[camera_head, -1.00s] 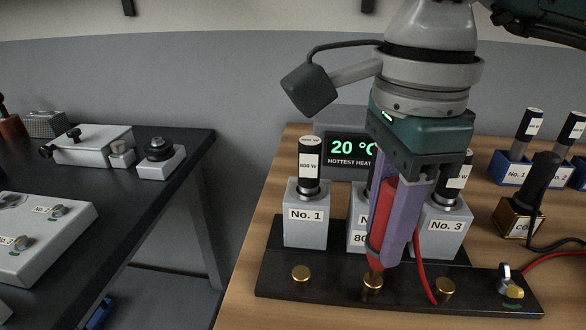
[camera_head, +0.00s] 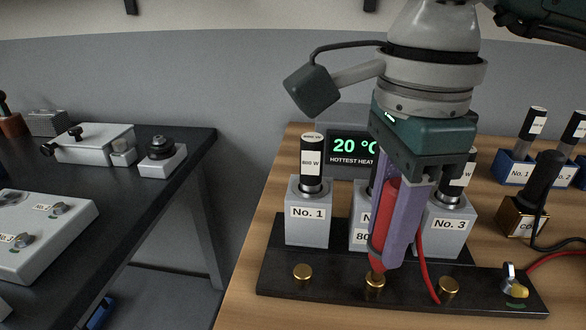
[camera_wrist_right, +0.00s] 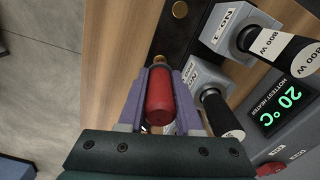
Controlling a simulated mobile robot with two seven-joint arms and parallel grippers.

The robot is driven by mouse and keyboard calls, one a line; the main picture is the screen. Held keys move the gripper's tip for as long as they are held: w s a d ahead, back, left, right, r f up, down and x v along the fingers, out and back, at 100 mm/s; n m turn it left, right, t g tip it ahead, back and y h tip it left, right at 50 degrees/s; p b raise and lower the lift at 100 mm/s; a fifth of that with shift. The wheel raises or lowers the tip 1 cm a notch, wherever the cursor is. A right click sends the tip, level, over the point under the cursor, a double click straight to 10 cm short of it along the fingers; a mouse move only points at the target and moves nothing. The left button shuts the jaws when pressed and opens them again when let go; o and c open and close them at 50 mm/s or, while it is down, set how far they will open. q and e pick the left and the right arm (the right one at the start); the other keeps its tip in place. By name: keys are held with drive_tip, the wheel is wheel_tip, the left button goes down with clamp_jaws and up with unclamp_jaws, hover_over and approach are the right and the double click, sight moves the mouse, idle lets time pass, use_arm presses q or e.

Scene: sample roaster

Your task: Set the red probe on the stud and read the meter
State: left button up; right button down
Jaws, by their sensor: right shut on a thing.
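My right gripper (camera_head: 388,258) is shut on the red probe (camera_head: 389,208), which points down between its purple fingers with a red lead hanging beside it. The probe tip is at the brass middle stud (camera_head: 375,281) on the black base strip; I cannot tell whether it touches. The right wrist view also shows the red probe (camera_wrist_right: 158,98) between the fingers. The meter display (camera_head: 350,147) behind reads 20 °C, "HOTTEST HEAT...", its right side hidden by my gripper. My left gripper is not in view.
Brass studs stand left (camera_head: 302,272) and right (camera_head: 449,288) of the middle one. Grey blocks No. 1 (camera_head: 307,226) and No. 3 (camera_head: 444,238), each holding a black heater, stand close behind, with another block partly hidden between them.

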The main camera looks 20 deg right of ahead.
drive_tip(key=shift+r+p, duration=2.35)
drive_tip(key=shift+r, duration=1.2)
drive_tip(key=s+a+r+n+p, duration=0.1)
drive_tip(key=r+n+p, duration=0.9)
drive_tip(key=r+p, duration=1.3)
drive_tip(key=s+a+r+n+p, duration=0.1)
drive_tip(key=s+r+n+p, duration=0.2)
drive_tip(key=r+n+p, duration=0.8)
wheel_tip(320, 180, up, 22)
drive_tip(key=p, duration=1.2)
drive_tip(key=shift+a+f, duration=0.1)
